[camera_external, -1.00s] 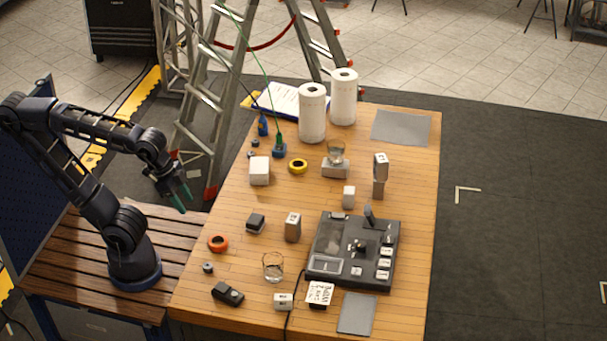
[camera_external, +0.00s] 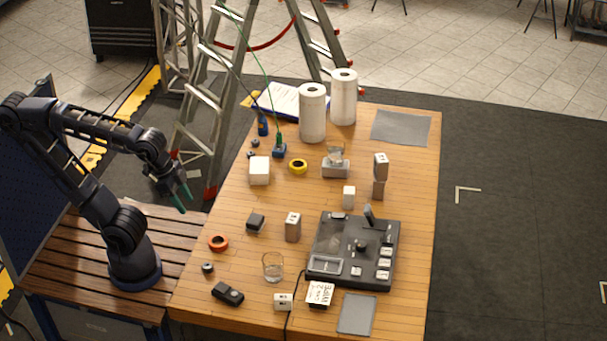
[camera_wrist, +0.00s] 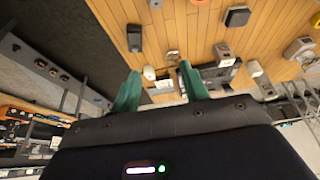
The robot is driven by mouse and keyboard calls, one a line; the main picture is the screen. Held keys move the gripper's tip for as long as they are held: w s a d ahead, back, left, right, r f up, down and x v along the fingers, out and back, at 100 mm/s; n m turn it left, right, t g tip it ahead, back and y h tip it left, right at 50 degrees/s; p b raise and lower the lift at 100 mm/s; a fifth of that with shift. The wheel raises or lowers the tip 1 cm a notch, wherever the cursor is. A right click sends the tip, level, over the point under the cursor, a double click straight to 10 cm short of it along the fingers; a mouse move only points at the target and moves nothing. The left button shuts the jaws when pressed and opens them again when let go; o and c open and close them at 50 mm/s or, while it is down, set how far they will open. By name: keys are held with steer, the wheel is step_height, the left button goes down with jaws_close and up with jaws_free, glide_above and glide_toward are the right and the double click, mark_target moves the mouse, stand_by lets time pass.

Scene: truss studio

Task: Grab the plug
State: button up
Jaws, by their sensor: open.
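A green cable runs down to a green plug-like end (camera_external: 279,139) standing upright at a blue block (camera_external: 279,151) on the far left part of the table. A second, dark cable leads to a blue piece (camera_external: 263,127) just left of it. I cannot tell for sure which of these is the plug. My gripper (camera_external: 184,198) hangs left of the table edge, well apart from both pieces. Its two green fingers are spread and empty; the wrist view also shows the open gripper (camera_wrist: 160,68). I cannot pick out the plug in the wrist view.
Two paper rolls (camera_external: 312,115) stand at the back. A metal ladder (camera_external: 200,95) stands behind the table's left side.

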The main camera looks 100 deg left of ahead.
steer(key=o, duration=0.4)
